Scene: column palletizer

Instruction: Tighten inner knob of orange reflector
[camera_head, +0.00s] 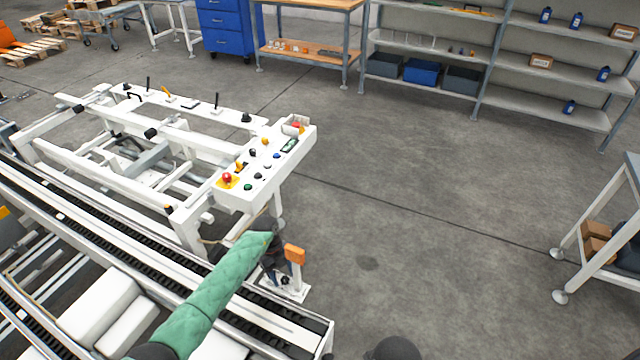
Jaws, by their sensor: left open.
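The orange reflector (295,254) is a small orange block on top of a short white post near the right end of the conveyor. The post stands on a white bracket plate (294,292), with small dark knobs (285,281) low by the post. My left arm, in a green sleeve, reaches in from the bottom left over the conveyor. My dark left gripper (274,262) is just left of the reflector post, open and pointing down toward the knobs. Its fingers partly hide the post's left side; I cannot tell whether they touch a knob. My right gripper is out of view.
A white control panel (262,165) with coloured buttons stands behind the reflector. Shelves (540,65) stand at the back, and a white-framed rack (612,225) at the right. The floor between is clear.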

